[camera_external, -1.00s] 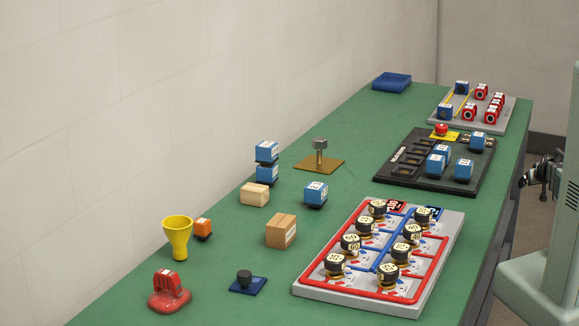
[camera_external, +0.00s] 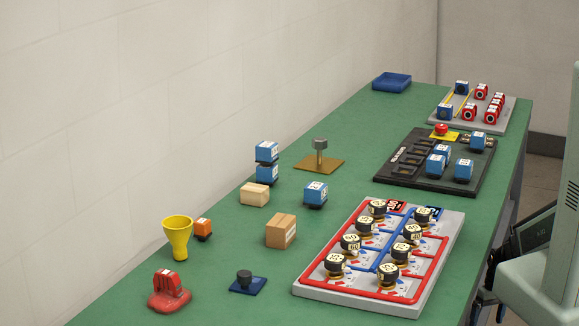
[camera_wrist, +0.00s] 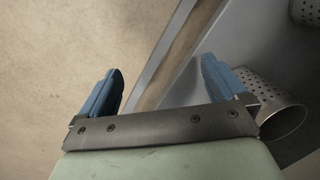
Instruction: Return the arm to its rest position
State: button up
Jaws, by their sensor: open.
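My gripper (camera_wrist: 162,72) shows in the wrist view with its two blue fingers wide apart and nothing between them. The view past the fingers shows a tan floor-like surface and grey edges, with no bench object between the fingers. In the external view, dark parts that may belong to my arm show at the lower right, beside the green bench (camera_external: 225,215) and partly hidden by a pale green body. I cannot make out the fingers there.
A pump panel (camera_external: 445,262) with several black knobs sits near the bench's right edge. Behind it are a black tray (camera_external: 385,170) and a grey rack (camera_external: 507,118) with blocks. A yellow funnel (camera_external: 178,238) stands at the left. A perforated metal cylinder (camera_wrist: 270,100) shows in the wrist view.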

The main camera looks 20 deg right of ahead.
jog(key=s+a+g, duration=0.2)
jog(key=s+a, duration=0.1)
jog(key=s, duration=0.7)
jog(key=s+a+n+g+h, duration=0.1)
jog(key=s+a+g, duration=0.2)
jog(key=s, duration=0.8)
jog(key=shift+a, duration=0.2)
